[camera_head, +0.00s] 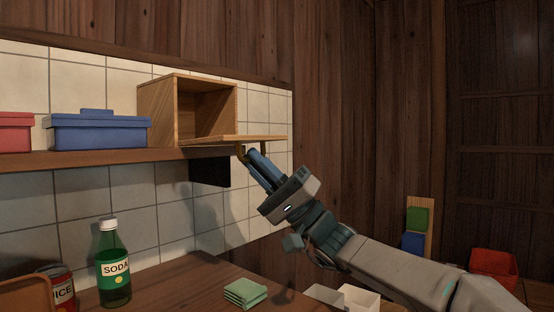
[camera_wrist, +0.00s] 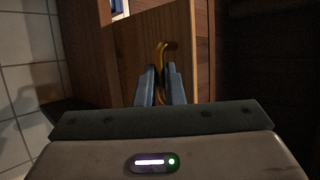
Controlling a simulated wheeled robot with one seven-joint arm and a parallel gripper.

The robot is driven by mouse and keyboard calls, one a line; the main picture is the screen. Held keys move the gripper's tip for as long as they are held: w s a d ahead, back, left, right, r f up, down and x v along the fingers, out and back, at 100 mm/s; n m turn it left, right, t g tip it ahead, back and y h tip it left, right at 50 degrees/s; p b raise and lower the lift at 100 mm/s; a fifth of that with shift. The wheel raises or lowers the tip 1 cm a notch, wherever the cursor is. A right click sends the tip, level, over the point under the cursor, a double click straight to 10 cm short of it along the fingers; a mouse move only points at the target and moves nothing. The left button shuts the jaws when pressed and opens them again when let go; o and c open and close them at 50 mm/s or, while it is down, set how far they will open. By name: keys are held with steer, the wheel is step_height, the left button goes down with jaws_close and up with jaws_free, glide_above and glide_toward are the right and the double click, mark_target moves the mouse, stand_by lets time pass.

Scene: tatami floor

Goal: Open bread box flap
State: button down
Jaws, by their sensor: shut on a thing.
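The wooden bread box (camera_head: 158,112) stands on the wall shelf in the head view, its front open and its inside looking empty. Its flap (camera_head: 232,139) is swung down and lies about level, sticking out past the shelf edge. A curved brass handle (camera_head: 241,153) hangs from the flap's underside. My gripper (camera_head: 252,156) is at this handle, below the flap. In the wrist view, the fingers (camera_wrist: 160,82) are shut on the yellowish handle (camera_wrist: 166,48), with the flap's wooden face (camera_wrist: 138,50) behind it. The fingers hide part of the handle.
A blue lidded box (camera_head: 98,132) and a red one (camera_head: 15,132) stand left on the shelf (camera_head: 60,160). Below, the counter holds a green soda bottle (camera_head: 114,268), a juice can (camera_head: 60,288) and green cloths (camera_head: 245,292). A red bin (camera_head: 493,264) stands far right.

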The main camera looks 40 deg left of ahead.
steer(key=shift+s+a+f+t, duration=0.1)
steer(key=shift+a+f+t, duration=0.2)
steer(key=shift+a+f, duration=0.1)
steer(key=shift+r, duration=0.1)
steer(key=c, duration=2)
jaws_free()
steer(key=o, duration=0.5)
steer(key=shift+a, duration=0.35)
steer(key=shift+c, duration=0.2)
steer(key=shift+d, duration=0.1)
steer(key=shift+d, duration=0.2)
steer(key=p+v, duration=0.1)
steer(key=v, duration=1.3)
steer(key=shift+a+p, duration=0.15)
steer(key=shift+p, duration=0.2)
